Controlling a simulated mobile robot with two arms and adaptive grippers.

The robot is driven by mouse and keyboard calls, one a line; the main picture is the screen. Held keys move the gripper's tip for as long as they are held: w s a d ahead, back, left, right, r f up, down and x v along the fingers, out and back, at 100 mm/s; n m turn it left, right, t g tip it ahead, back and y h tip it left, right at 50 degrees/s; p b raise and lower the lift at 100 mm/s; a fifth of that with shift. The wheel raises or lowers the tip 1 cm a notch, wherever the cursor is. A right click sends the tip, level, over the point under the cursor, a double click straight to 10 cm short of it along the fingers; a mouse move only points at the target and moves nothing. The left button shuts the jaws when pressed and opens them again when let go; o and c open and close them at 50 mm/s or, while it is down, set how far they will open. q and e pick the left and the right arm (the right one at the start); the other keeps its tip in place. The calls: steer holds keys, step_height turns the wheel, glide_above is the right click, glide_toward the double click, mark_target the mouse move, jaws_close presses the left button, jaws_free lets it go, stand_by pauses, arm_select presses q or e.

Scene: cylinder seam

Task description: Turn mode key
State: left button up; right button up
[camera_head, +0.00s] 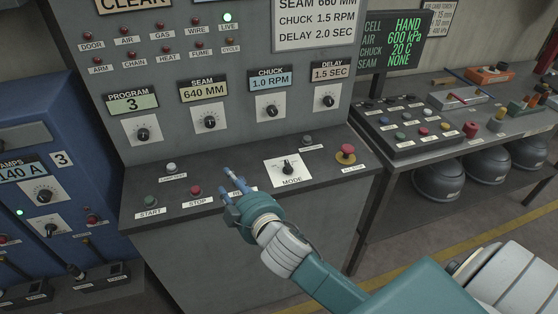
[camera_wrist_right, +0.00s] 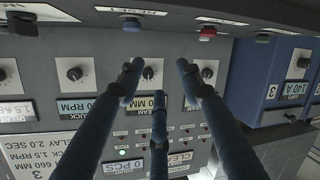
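The mode key (camera_head: 288,168) is a small black knob on a white plate marked MODE, on the sloped front ledge of the grey console. Its pointer seems to face the back of the ledge. A dark knob (camera_wrist_right: 22,25) at the top left edge of the right wrist view seems to be the same key, partly cut off. My right gripper (camera_head: 232,180) is over the ledge, left of the mode key and apart from it. In the right wrist view its three blue fingers (camera_wrist_right: 158,85) are spread with nothing between them. My left gripper is not in view.
Near my right gripper are the red STOP button (camera_head: 196,190), the green START button (camera_head: 151,200) and a blue button (camera_wrist_right: 131,22). A red mushroom button (camera_head: 347,151) sits right of the mode key. Dial knobs (camera_head: 210,122) line the upright panel. A side table holds a button box (camera_head: 405,125).

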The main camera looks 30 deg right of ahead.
steer(key=w+a+r+n+t+y, duration=0.2)
steer(key=w+a+r+n+y, duration=0.1)
steer(key=a+r+n+y, duration=0.4)
steer(key=w+a+r+n+t+y, duration=0.2)
steer(key=w+a+r+n, duration=0.25)
steer(key=r, duration=0.35)
steer(key=s+a+r+n+g+y, duration=0.1)
steer(key=a+r+n+g+y, duration=0.15)
steer(key=a+n+y, duration=0.25)
steer(key=n+g+h, duration=1.1)
steer(key=g+h, duration=0.3)
steer(key=g, duration=0.3)
glide_above(287, 164)
step_height(287, 164, down, 11)
steer(key=shift+m, duration=0.25)
step_height(287, 164, down, 10)
steer(key=p, duration=0.3)
steer(key=shift+f, duration=0.2)
